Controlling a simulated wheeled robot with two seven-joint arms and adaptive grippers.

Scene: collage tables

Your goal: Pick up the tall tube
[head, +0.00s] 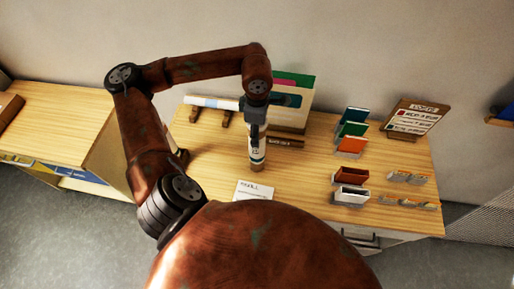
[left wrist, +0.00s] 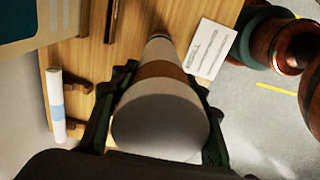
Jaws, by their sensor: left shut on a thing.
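The tall tube (head: 257,158) is upright, white with a brown band. My left gripper (head: 256,128) comes down over its upper part and is shut on it. In the left wrist view the tube (left wrist: 160,122) stands between the two dark fingers of the left gripper (left wrist: 158,105), its pale round end toward the camera. I cannot tell whether its lower end touches the table (head: 310,180). Another white tube (head: 210,102) with a blue band lies on wooden rests at the back left. My right gripper is not in view.
A white card (head: 254,190) lies in front of the tube. Coloured boards (head: 292,97) stand close behind it. Coloured card holders (head: 352,145) and a lettered sign (head: 415,117) stand at the right. The table between tube and holders is mostly clear.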

